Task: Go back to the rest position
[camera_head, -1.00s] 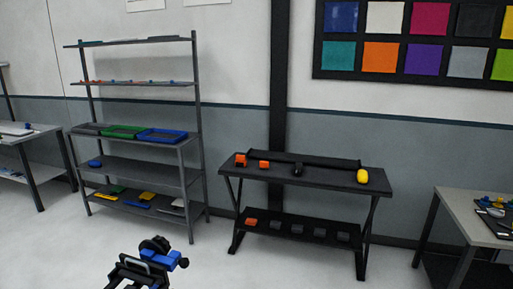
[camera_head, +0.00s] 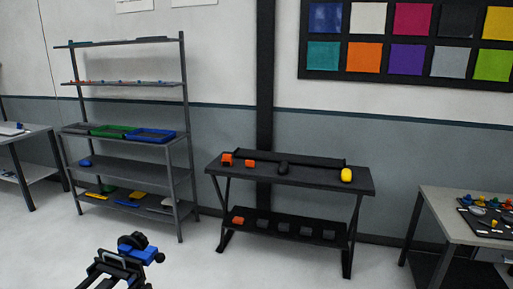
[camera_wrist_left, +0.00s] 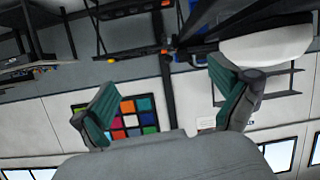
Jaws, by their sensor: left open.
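My left gripper (camera_wrist_left: 163,82) shows in the left wrist view with its two green-padded fingers wide apart and nothing between them. The wrist view is upside down, with the wall and the colour sample board (camera_wrist_left: 125,122) behind the fingers. In the head view, a blue and black part of my own arm (camera_head: 132,250) shows at the bottom left, over the floor. The fingers cannot be made out there. My right gripper is in neither current view.
A grey shelf rack (camera_head: 180,205) with trays stands at the left. A dark bench (camera_head: 210,163) with orange, black and yellow items stands in the middle. A table (camera_head: 440,200) is at the right edge, another (camera_head: 35,133) at the left. The floor (camera_head: 185,265) in front is clear.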

